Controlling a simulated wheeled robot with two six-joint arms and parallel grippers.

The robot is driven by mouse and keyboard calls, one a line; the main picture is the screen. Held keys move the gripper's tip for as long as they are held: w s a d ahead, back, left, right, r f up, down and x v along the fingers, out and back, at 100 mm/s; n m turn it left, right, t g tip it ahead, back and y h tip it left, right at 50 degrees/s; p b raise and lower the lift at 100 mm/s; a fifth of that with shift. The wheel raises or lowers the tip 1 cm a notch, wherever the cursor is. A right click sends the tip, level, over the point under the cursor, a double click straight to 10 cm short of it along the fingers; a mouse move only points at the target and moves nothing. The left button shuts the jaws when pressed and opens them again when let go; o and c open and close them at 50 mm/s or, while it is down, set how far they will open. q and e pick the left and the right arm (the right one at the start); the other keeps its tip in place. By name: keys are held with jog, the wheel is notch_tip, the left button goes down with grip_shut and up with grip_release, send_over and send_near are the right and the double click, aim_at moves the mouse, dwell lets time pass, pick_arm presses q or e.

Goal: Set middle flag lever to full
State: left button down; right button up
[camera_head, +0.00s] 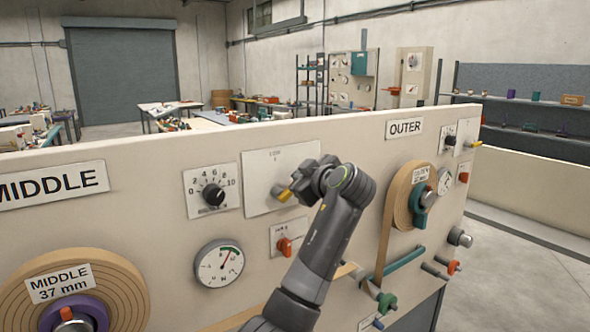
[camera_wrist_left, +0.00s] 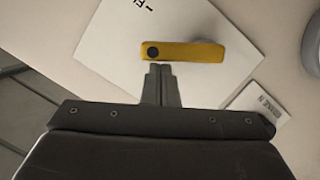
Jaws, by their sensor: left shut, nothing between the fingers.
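A yellow flag lever (camera_head: 285,196) sits on a white plate (camera_head: 262,172) on the panel, right of the MIDDLE label (camera_head: 52,186). My left gripper (camera_head: 300,190) is at this lever and hides part of it. In the left wrist view the yellow lever (camera_wrist_left: 195,52) lies across the plate (camera_wrist_left: 130,35), its dark pivot at the left end. My left gripper (camera_wrist_left: 161,68) is shut and empty, its fingertips just below the lever near the pivot; I cannot tell whether they touch. The print on the plate is too small to read. My right gripper is out of view.
A black dial (camera_head: 212,194), a round gauge (camera_head: 219,263) and a small orange lever (camera_head: 284,246) are close by. Tape rolls (camera_head: 75,290) stand out at lower left and right. A second yellow lever (camera_head: 473,144) is at the OUTER section. Bare panel lies above the plate.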

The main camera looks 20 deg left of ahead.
pick_arm(q)
jog(key=shift+w+d+f+m+g+y+p, duration=0.2)
jog(key=shift+w+d+f+m+g, duration=0.15)
jog(key=shift+m, duration=0.55)
jog(key=shift+w+d+f+m+g+y+p, duration=0.25)
jog(key=shift+f+m, duration=0.2)
jog(key=shift+m, duration=0.45)
jog(key=shift+w+d+f+m+g+y+p, duration=0.15)
jog(key=shift+w+f+m+g, duration=0.2)
jog(key=shift+m, duration=0.55)
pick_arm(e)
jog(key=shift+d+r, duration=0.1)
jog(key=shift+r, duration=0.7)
pick_arm(q)
jog(key=shift+f, duration=0.1)
